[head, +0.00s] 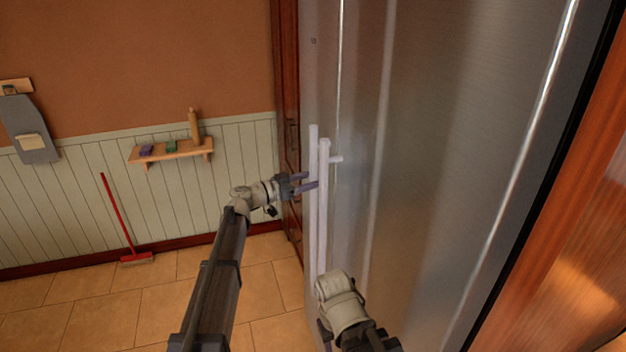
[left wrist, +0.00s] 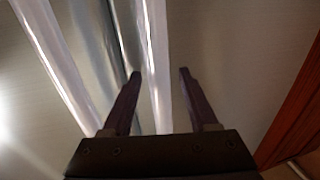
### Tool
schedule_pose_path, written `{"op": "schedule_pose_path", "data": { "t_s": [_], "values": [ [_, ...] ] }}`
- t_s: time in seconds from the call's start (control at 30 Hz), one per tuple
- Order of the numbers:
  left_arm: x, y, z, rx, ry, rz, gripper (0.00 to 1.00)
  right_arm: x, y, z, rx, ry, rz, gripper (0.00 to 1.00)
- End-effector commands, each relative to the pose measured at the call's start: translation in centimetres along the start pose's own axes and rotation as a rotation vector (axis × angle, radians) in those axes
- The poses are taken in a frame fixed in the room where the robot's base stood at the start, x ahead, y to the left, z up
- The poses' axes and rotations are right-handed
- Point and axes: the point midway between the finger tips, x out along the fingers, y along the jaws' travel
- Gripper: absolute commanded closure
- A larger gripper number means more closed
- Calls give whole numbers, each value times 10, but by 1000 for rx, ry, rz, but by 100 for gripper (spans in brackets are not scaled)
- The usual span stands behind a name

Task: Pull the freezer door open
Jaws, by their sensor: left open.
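The brushed steel fridge-freezer (head: 450,130) fills the middle and right of the head view, with its doors shut. Two pale vertical bar handles stand side by side: a left handle (head: 313,220) and a right handle (head: 323,215). My left gripper (head: 304,182) is open at the left handle, about mid-height. In the left wrist view one handle bar (left wrist: 157,65) runs between the open fingers (left wrist: 163,82); the other bar (left wrist: 55,55) lies outside them to the left. Contact with the bar cannot be told. My right gripper (head: 326,332) is low by the door front, its fingers mostly hidden.
A red broom (head: 117,215) leans on the left wall below a small shelf (head: 172,152). The tiled floor (head: 120,305) at left is clear.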

Motion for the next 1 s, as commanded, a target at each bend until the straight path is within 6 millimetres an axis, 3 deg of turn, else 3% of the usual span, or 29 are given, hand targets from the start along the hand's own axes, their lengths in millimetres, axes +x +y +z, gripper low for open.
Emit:
{"op": "schedule_pose_path", "data": {
  "t_s": [0.1,0.63,1.0],
  "values": [
    [0,0,0,0,0,0,42,0,0,0,0,0,0,50],
    [0,0,0,0,0,0,100,0,0,0,0,0,0,50],
    [0,0,0,0,0,0,100,0,0,0,0,0,0,50]
  ]
}}
